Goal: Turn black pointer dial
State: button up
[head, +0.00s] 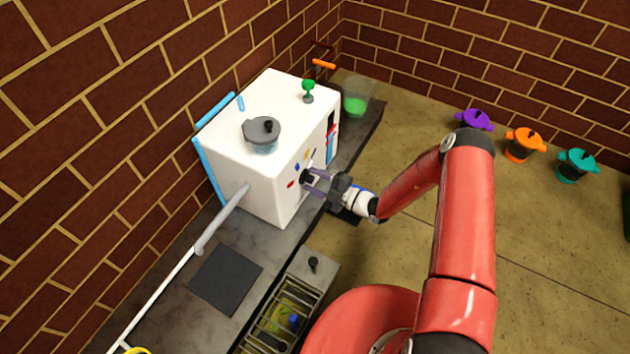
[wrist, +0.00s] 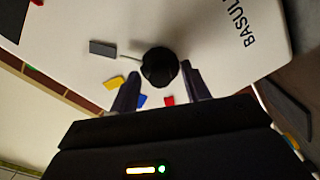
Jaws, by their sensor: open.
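The black pointer dial (wrist: 160,67) is on the front face of a white box-shaped machine (head: 263,205). In the wrist view a thin light pointer shows at its left, aimed toward a grey mark (wrist: 103,48). Yellow (wrist: 114,82), blue and red (wrist: 169,101) marks lie around the dial. My gripper (head: 311,182) is open at the front face. Its two fingers (wrist: 160,86) stand on either side of the dial's lower part in the wrist view. I cannot tell whether they touch it. In the head view the dial is partly hidden by the fingers.
A grey lidded pot (head: 262,133) and a green knob (head: 308,88) are on the machine's top. A clear container with green contents (head: 357,96) stands behind it. A grey pipe (head: 222,218) reaches its left side. Purple, orange (head: 524,145) and teal pots are at the right.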

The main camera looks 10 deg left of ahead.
jog(key=c, duration=1)
jog(key=n, duration=0.4)
jog(key=shift+n+b, duration=0.4)
jog(key=n+p, duration=0.1)
jog(key=n, duration=1.8)
